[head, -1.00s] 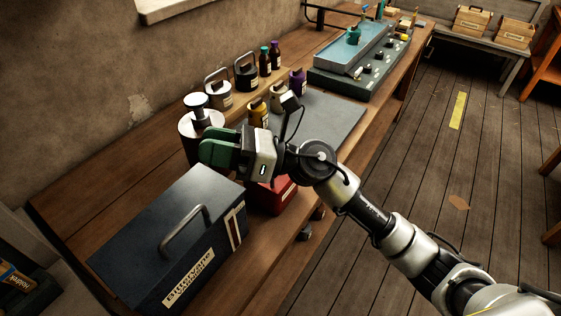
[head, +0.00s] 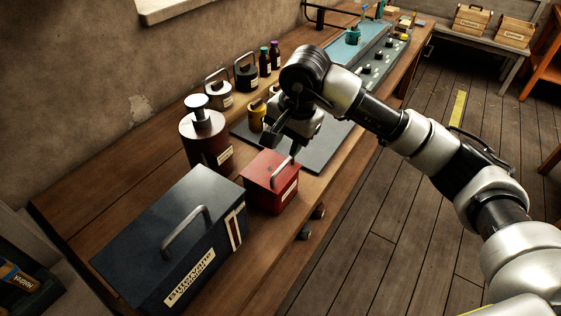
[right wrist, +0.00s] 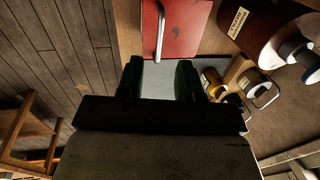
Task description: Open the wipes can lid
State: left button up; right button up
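No can has a label I can read as wipes. A squat brown can (head: 206,148) with a broad metal lid and a pale knob (head: 196,101) stands at the wall side of the bench; its lid looks seated. It also shows at top right in the right wrist view (right wrist: 262,28). My right gripper (head: 281,146) points down above the grey mat, right of that can and just behind the red box. In the right wrist view its two green-padded fingers (right wrist: 158,78) stand apart with nothing between them. My left gripper is not in view.
A red box (head: 262,172) with a bar handle stands below my right gripper. A large dark box (head: 160,235) fills the bench's near end. Yellow and metal cans, a black handled weight (head: 246,76) and small bottles line the wall side.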

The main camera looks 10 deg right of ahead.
aim_at(279, 169)
jog(key=f, duration=0.2)
jog(key=f+p, duration=0.1)
jog(key=f, duration=0.2)
jog(key=w+a+f, duration=0.1)
jog(key=f, duration=0.2)
jog(key=shift+a+p, duration=0.1)
jog(key=shift+p, duration=0.25)
grip_shut()
